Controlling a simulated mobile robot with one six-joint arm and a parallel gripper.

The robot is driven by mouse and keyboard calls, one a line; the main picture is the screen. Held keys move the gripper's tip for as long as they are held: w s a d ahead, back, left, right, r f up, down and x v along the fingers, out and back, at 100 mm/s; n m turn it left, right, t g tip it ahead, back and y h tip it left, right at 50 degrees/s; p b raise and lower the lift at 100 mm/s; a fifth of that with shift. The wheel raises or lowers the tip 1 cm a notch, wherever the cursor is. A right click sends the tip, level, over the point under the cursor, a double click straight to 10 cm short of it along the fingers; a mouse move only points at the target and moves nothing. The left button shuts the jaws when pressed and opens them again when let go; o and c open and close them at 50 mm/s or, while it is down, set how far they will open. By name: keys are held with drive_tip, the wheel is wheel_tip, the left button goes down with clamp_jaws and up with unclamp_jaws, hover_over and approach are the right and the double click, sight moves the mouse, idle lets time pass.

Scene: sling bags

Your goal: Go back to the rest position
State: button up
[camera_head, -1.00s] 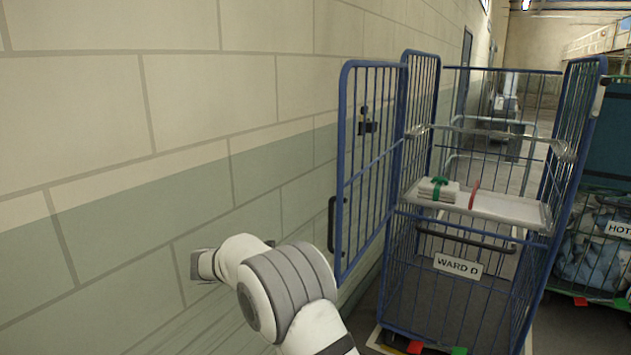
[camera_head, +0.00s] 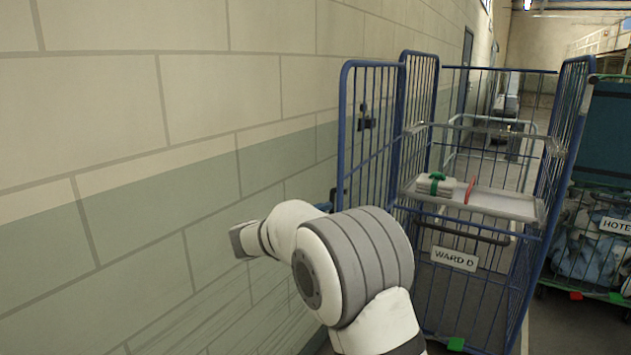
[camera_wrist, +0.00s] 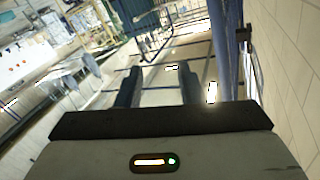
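My arm reaches up from the bottom of the head view, in front of the blue cage trolley (camera_head: 470,300). My gripper (camera_wrist: 158,75) shows in the wrist view with its two dark fingers spread apart and nothing between them. In the head view the fingers are hidden or too small to judge. The trolley carries a "WARD D" sign (camera_head: 454,258), and its left door stands swung open toward the wall. A white folded stack with a green band (camera_head: 432,184) and a red band (camera_head: 470,190) lie on its shelf (camera_head: 510,204).
A painted block wall (camera_head: 130,150) runs along the left, close to my arm. A second trolley with a "HOTE…" sign (camera_head: 615,226) and bluish cloth (camera_head: 580,250) stands at the right. Grey floor (camera_head: 560,325) shows between the trolleys at lower right.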

wheel_tip(320, 180, up, 6)
drive_tip(key=w+d+n+t+y, duration=0.2)
drive_tip(key=n+t+y, duration=0.3)
drive_tip(key=t+y, duration=0.15)
drive_tip(key=s+d+f+n+g+y, duration=0.2)
drive_tip(key=s+d+f+n+g, duration=0.1)
drive_tip(key=s, duration=1)
drive_tip(key=s+d+f+n+g+y, duration=0.3)
drive_tip(key=s+f+g, duration=0.3)
drive_tip(key=s, duration=0.7)
drive_tip(key=s+d+f+n+g+y, duration=0.2)
drive_tip(key=s+f, duration=0.6)
drive_tip(key=s, duration=0.6)
drive_tip(key=d+g+y, duration=0.1)
drive_tip(key=d+g, duration=0.1)
drive_tip(key=g, duration=0.1)
drive_tip(key=shift+n, duration=0.4)
